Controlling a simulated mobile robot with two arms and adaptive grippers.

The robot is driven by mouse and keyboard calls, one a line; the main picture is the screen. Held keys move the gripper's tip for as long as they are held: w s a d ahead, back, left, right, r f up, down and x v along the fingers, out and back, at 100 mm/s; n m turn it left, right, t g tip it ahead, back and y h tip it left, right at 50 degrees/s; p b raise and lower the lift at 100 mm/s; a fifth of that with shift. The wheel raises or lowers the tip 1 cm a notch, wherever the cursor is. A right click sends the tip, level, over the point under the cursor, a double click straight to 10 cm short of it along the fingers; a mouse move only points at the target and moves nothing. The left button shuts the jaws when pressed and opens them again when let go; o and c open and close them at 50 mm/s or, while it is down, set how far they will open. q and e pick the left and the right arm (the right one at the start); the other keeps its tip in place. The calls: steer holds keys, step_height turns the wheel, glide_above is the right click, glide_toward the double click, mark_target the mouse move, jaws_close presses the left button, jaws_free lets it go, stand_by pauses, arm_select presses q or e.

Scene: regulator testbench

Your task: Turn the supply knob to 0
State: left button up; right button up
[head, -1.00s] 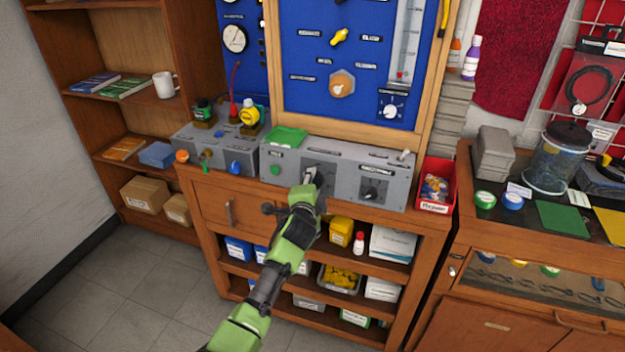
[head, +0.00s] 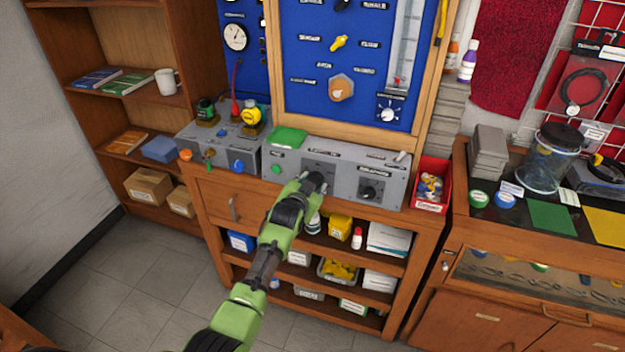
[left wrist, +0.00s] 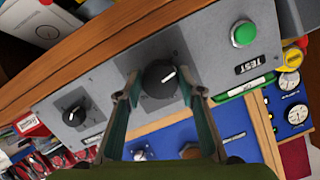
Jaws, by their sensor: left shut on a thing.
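A grey control box (head: 395,188) stands on the wooden bench. My left gripper (head: 316,180) reaches its middle dial plate and hides the knob there in the head view. In the left wrist view, that black knob (left wrist: 158,78) with a white pointer line sits between the two fingertips of my left gripper (left wrist: 160,90), which is shut on it. The pointer line slants to the right and slightly up in that view. The scale marks and the knob's label are too small to read, so I cannot tell which setting it points at. My right gripper is not in view.
A second black knob (head: 370,190) is to the right on the same box; it also shows in the wrist view (left wrist: 75,115). A green button (left wrist: 243,34) labelled TEST is on the other side. A red bin (head: 432,185) stands right of the box.

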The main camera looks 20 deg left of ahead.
arm_select(q)
steer(key=shift+f+n+h+p, duration=0.1)
steer(key=shift+n+h+p, duration=0.45)
steer(key=shift+n, duration=0.95)
steer(key=o, duration=1.1)
steer(key=v, duration=1.2)
